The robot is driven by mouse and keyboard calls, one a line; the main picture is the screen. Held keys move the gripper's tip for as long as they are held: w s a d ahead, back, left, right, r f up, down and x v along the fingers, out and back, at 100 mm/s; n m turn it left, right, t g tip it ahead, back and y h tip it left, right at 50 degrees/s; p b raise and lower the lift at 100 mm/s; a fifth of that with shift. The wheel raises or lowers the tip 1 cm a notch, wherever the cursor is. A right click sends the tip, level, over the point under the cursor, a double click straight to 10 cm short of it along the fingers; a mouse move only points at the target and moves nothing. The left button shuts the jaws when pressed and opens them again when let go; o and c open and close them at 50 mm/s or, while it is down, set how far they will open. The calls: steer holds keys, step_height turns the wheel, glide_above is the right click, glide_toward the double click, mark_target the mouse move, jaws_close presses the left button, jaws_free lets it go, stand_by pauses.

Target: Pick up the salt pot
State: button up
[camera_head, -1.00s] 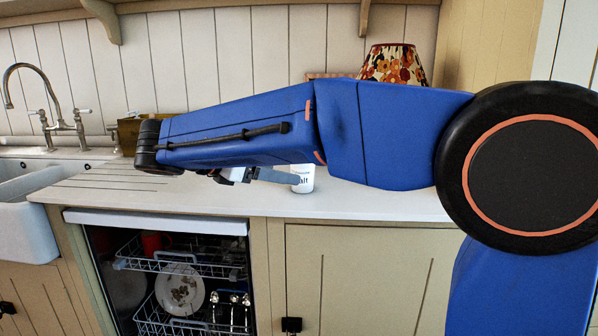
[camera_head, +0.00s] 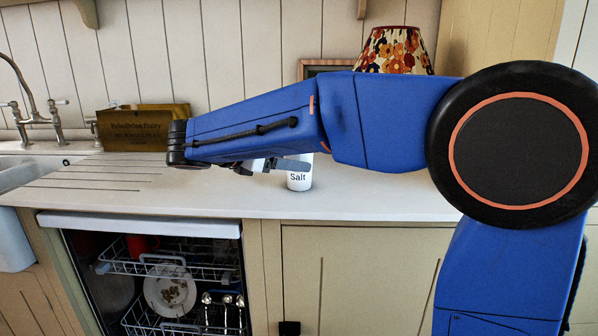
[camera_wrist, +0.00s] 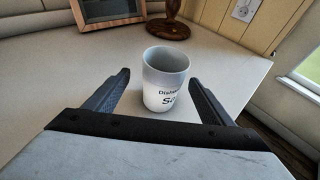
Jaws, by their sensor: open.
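The salt pot (camera_head: 299,180) is a small white cup with dark "Salt" lettering. It stands upright on the white counter, and my arm hides its upper part in the head view. In the wrist view the salt pot (camera_wrist: 163,82) shows its open grey top. My gripper (camera_wrist: 163,85) is open, with one finger on each side of the pot. The pot stands at or just beyond the fingertips, and I see no contact. In the head view my gripper (camera_head: 285,166) is at the pot's left and partly overlaps it.
A floral lamp (camera_head: 394,50) and a framed picture (camera_wrist: 108,10) stand behind the pot. Brown boxes (camera_head: 140,127) and a tap (camera_head: 38,115) are at the left by the sink. The dishwasher (camera_head: 165,280) below is open, with racks of dishes. The counter (camera_head: 385,200) right of the pot is clear.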

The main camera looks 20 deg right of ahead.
steer(key=x, duration=0.3)
steer(key=shift+s+x, duration=0.15)
steer(key=shift+x, duration=1.2)
steer(key=shift+s+x, duration=0.15)
steer(key=shift+x, duration=1.15)
steer(key=shift+d+f, duration=0.1)
steer(key=shift+f, duration=0.05)
steer(key=c, duration=1.2)
